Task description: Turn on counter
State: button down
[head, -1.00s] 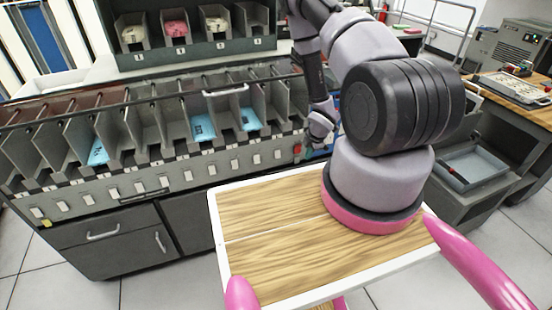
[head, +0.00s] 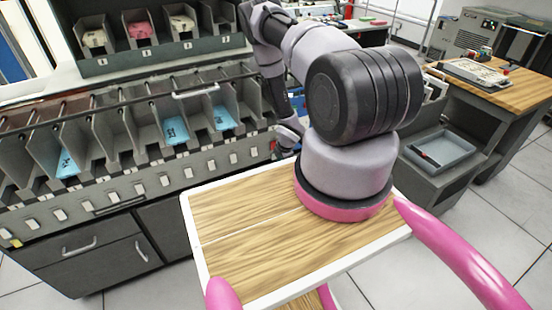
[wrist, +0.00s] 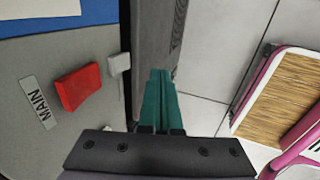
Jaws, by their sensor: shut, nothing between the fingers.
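The grey card machine with a row of slanted pockets (head: 150,185) stands at the left in the head view. In the wrist view, a red switch (wrist: 78,87) sits on its grey panel beside a label reading MAIN (wrist: 38,103). A small pale lever (wrist: 119,64) is just right of the switch. The switch also shows as a small red spot in the head view (head: 273,146). My gripper (wrist: 160,76) has teal fingers, shut and empty. It appears to the right of the switch, past the panel's edge, and apart from it. In the head view the fingers are mostly hidden.
My wooden tray top (head: 250,265) lies in front of the machine. A wooden desk with a device (head: 480,73) and a grey open bin (head: 440,150) stand at the right. Blue cards (head: 176,130) lie in some pockets. Tiled floor is free at the right.

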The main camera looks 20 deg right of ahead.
aim_at(274, 159)
jog(key=shift+w+f, duration=0.2)
jog(key=shift+w, duration=0.85)
jog(key=shift+w+f, duration=0.15)
jog(key=shift+w, duration=0.85)
jog(key=shift+w, duration=0.1)
jog(key=shift+w+f, duration=0.1)
jog(key=shift+w, duration=0.05)
jog(key=shift+r, duration=0.85)
